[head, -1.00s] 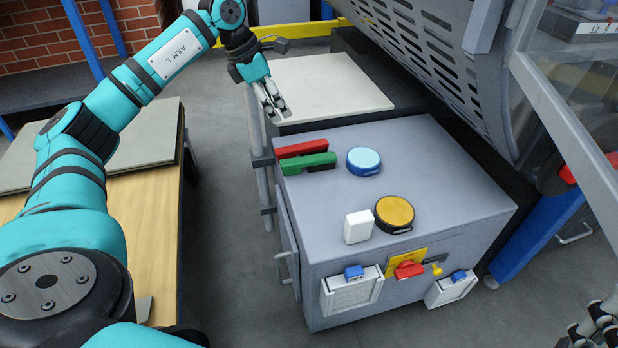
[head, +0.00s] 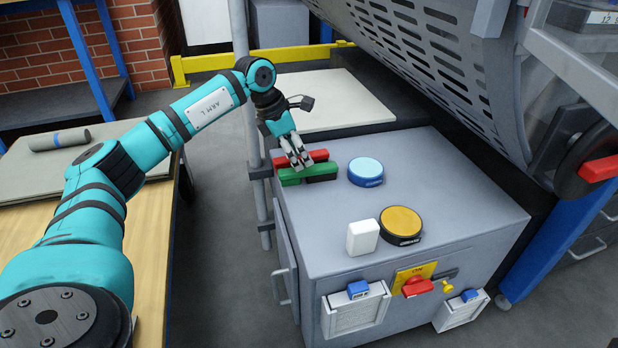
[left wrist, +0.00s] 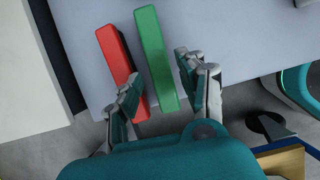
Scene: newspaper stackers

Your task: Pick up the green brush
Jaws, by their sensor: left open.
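The green brush (head: 291,179) lies on the grey cabinet top near its left back corner, beside a red brush (head: 317,156). In the left wrist view the green brush (left wrist: 153,57) lies right of the red brush (left wrist: 121,66), nearly parallel to it. My left gripper (head: 300,162) is over the brushes. In the left wrist view my open left gripper (left wrist: 157,82) has one finger over the red brush and the other right of the green brush, with the green brush between. I cannot tell whether the fingers touch either brush. My right gripper is out of view.
A blue round tin (head: 366,171), a yellow round tin (head: 401,224) and a white box (head: 362,238) stand on the cabinet top (head: 460,200). A slotted grey machine guard (head: 430,60) overhangs the back right. A wooden table (head: 150,240) is at left.

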